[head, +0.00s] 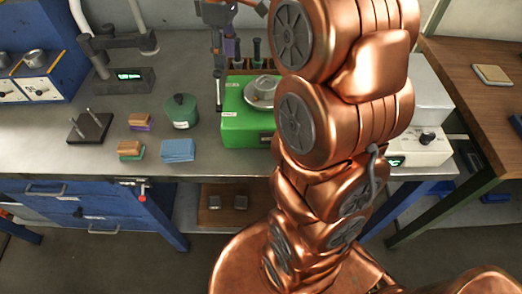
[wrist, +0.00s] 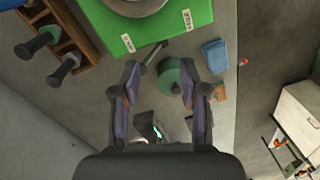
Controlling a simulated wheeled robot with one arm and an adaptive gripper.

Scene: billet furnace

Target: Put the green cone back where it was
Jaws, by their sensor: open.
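I cannot make out a clear green cone in either view. A round dark-green pot with a knobbed lid (head: 181,110) stands on the metal bench left of the green box (head: 246,128). In the wrist view the pot (wrist: 171,76) shows beyond and between the fingertips, apart from them. My gripper (wrist: 160,92) is open with nothing between its fingers. It is above the back of the bench, near the green box. In the head view my copper arm hides part of the bench and the box's right side.
Blue pads (head: 178,150), coloured block stacks (head: 130,149) and a pegged dark base (head: 90,127) lie left. A wooden rack of dark-handled tools (wrist: 55,42) stands behind the box. A dish (head: 261,97) rests on the box. A white device (head: 421,140) stands right.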

